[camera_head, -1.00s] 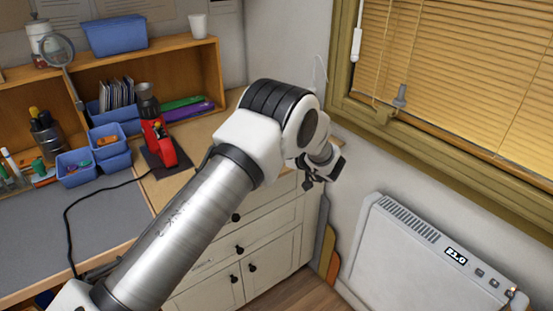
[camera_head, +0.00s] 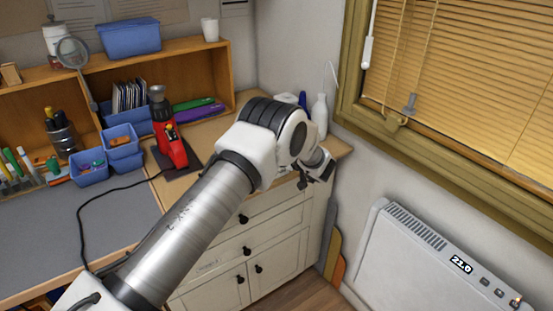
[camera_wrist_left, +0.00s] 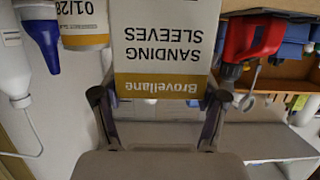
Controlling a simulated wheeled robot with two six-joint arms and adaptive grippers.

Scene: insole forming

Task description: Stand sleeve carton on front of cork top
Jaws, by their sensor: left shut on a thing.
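The sleeve carton (camera_wrist_left: 165,45), white with a yellow band reading "Brovellane" and "SANDING SLEEVES", fills the top centre of the left wrist view, its print upside down. My left gripper (camera_wrist_left: 160,105) is shut on it, one finger at each side. In the head view my left gripper (camera_head: 318,172) is at the right end of the cork top (camera_head: 208,135), near its front corner; the arm hides the carton there. I cannot tell whether the carton touches the top. My right gripper is not in view.
A white bottle (camera_head: 320,115) and other containers stand at the cork top's back right. A red tool (camera_head: 170,145) stands on a dark pad to the left, with a black cord. Drawers lie below, a heater (camera_head: 430,255) at right.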

